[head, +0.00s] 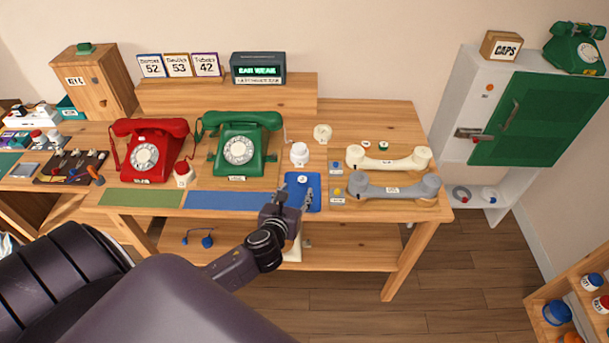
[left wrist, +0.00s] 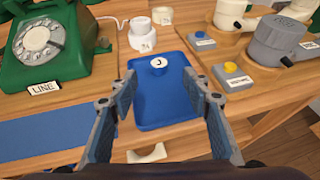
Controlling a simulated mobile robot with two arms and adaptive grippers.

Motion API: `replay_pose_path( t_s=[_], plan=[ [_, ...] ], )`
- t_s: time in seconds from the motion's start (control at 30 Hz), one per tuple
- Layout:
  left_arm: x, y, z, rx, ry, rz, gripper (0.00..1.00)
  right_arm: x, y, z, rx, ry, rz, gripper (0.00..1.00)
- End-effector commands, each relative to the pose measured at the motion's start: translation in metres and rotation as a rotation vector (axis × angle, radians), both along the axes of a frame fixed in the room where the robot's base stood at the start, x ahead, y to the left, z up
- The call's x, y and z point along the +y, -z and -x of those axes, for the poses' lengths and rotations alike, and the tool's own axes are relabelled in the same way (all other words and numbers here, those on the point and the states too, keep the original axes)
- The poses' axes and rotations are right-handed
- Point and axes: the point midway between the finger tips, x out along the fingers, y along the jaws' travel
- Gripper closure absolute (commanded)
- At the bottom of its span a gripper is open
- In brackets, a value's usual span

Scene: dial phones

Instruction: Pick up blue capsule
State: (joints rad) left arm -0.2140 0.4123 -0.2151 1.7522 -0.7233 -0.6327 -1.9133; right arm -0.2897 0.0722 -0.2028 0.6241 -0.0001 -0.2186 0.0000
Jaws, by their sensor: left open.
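A short blue capsule (left wrist: 159,67) with a white top marked J stands on a blue tray (left wrist: 172,108) in the left wrist view. In the head view the tray (head: 313,205) lies at the table's front, and the capsule's pale top (head: 302,179) shows on it. My left gripper (head: 297,197) is over the tray's near part. In the left wrist view the left gripper (left wrist: 160,86) is open, its fingers wide apart with nothing between them. The capsule is ahead of it, roughly centred between the fingertips. My right gripper is out of view.
A green dial phone (head: 238,150) and a red one (head: 150,149) stand left of the tray. A white cylinder (head: 299,153) stands behind it. Cream (head: 388,160) and grey (head: 390,186) handsets lie to its right. A green-doored cabinet (head: 540,118) stands at the right.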

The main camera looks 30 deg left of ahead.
Motion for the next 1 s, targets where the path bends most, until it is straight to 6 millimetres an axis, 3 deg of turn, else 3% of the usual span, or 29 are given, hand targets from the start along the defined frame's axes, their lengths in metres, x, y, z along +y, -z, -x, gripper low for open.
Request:
replay_pose_path(
  t_s=[0.47,0.7,1.0],
  plan=[
    [0.015,0.017,-0.039,-0.001,-0.003,0.002,0.56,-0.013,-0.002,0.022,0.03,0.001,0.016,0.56],
    [0.023,0.028,-0.063,0.0,-0.002,0.0,0.56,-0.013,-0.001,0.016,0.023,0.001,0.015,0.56],
    [0.025,0.031,-0.066,0.001,0.0,0.0,0.56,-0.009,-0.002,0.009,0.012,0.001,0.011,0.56]
  ],
)
